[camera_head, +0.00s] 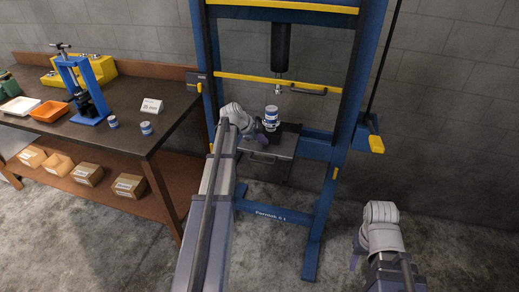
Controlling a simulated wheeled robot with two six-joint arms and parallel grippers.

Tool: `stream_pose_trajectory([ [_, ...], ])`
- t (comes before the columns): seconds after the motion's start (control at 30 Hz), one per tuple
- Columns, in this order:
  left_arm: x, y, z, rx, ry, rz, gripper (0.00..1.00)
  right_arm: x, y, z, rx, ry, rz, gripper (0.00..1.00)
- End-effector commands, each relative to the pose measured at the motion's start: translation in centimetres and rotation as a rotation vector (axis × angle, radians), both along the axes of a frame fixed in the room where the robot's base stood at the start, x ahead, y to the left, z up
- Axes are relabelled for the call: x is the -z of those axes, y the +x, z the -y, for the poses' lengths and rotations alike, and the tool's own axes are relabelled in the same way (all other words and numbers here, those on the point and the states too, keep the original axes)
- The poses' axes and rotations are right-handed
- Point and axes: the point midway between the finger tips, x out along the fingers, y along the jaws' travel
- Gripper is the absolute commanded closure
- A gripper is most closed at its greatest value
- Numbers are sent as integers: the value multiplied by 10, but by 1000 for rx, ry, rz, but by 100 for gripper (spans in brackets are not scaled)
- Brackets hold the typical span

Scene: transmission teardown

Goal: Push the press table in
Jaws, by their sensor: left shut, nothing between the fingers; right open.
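The press table (281,146) is a dark grey slide plate with a front handle (262,159), low inside the blue press frame (207,70). A dark block (270,132) sits on it, with a blue-and-white cylindrical part (271,116) upright on top. My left gripper (222,136) is shut and empty, at the left side of the press table. My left wrist hides part of the table's left side, and I cannot tell whether they touch. My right gripper (355,252) is open and empty, low at the right, well apart from the press.
The black press ram (281,45) hangs above the cylindrical part. A yellow crossbar (262,79) spans the frame. A workbench (160,100) at left holds a small blue press (85,92), an orange tray (49,111) and two small cans (146,128). Floor at right is clear.

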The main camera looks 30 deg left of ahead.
Motion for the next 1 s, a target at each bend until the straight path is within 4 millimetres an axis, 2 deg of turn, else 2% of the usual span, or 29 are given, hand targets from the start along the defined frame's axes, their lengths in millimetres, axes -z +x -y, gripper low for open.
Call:
stream_pose_trajectory([
  [0.03,0,15,-4,0,1,1,100,0,0,0,0,0,0,50],
  [0.1,0,28,-7,1,1,0,100,0,0,0,0,0,0,50],
  [0.5,0,88,-22,1,1,0,100,0,0,0,0,0,0,50],
  [0.7,0,104,-25,0,0,1,100,0,0,0,0,0,0,50],
  [1.0,0,113,-27,-2,0,2,100,0,0,0,0,0,0,50],
])
